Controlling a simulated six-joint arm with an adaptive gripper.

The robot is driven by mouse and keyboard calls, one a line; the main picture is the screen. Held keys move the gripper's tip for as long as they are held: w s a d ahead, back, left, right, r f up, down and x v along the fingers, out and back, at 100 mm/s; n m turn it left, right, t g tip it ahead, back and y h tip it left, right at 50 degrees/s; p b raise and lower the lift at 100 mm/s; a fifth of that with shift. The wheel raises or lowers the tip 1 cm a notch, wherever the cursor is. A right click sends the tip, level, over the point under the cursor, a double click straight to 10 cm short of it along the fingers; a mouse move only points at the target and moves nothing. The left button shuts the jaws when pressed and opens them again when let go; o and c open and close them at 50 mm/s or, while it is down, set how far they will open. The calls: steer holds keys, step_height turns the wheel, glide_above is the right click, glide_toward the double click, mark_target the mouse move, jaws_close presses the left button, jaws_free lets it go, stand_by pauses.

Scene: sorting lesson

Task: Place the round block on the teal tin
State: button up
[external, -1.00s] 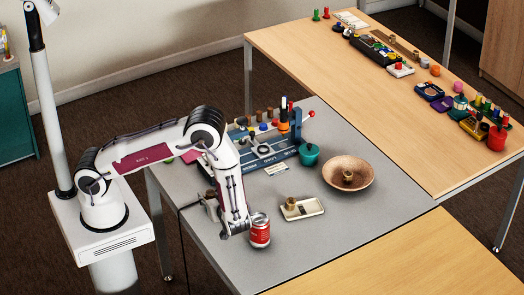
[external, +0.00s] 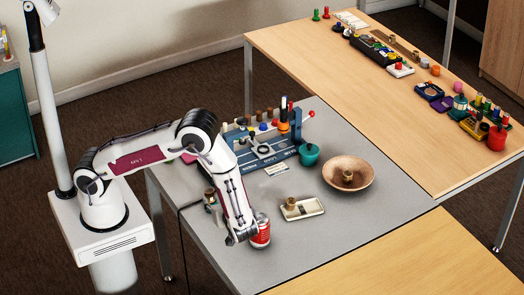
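The teal tin (external: 309,155) stands on the grey table, right of the blue rack. I cannot tell for sure which thing is the round block. One small brass-brown round piece (external: 347,175) sits in the wide brown bowl (external: 368,182). Another round piece (external: 290,203) stands on a small cream tray (external: 312,208). My gripper (external: 243,239) is low over the table's front part, beside a red can (external: 262,234) and partly in front of it. The fingers are too small and overlapped to show whether they are open or touch the can.
A blue rack (external: 262,160) with several coloured pegs stands at the back of the grey table. A small object (external: 210,197) with a brown top sits left of my forearm. A wooden table at right holds several coloured items.

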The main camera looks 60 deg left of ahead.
steer(key=shift+v, duration=2.95)
steer(key=w+d+r+m+t+h, duration=0.1)
steer(key=w+r+t+h, duration=0.3)
steer(key=w, duration=0.4)
steer(key=w+d+r+m+t+h, duration=0.1)
steer(key=w+d+r+t+h, duration=0.15)
steer(key=w+r, duration=0.45)
step_height(320, 180, up, 15)
steer(key=w+d+m+t+h, duration=0.25)
steer(key=m+h, duration=0.35)
steer(key=h, duration=0.3)
steer(key=s+a+r+m+g+h, duration=0.1)
steer(key=s+a+r+m, duration=0.15)
steer(key=s, duration=0.35)
steer(key=s+a+r+m+g+h, duration=0.1)
steer(key=s+a+r+m, duration=0.15)
steer(key=s, duration=0.45)
steer(key=s+a+f+m+g+y, duration=0.1)
steer(key=s+a+f+y, duration=0.1)
steer(key=s+a, duration=0.4)
steer(key=s+a+f+m+g+y, duration=0.2)
steer(key=s+a, duration=0.5)
steer(key=s, duration=0.5)
steer(key=shift+f, duration=0.7)
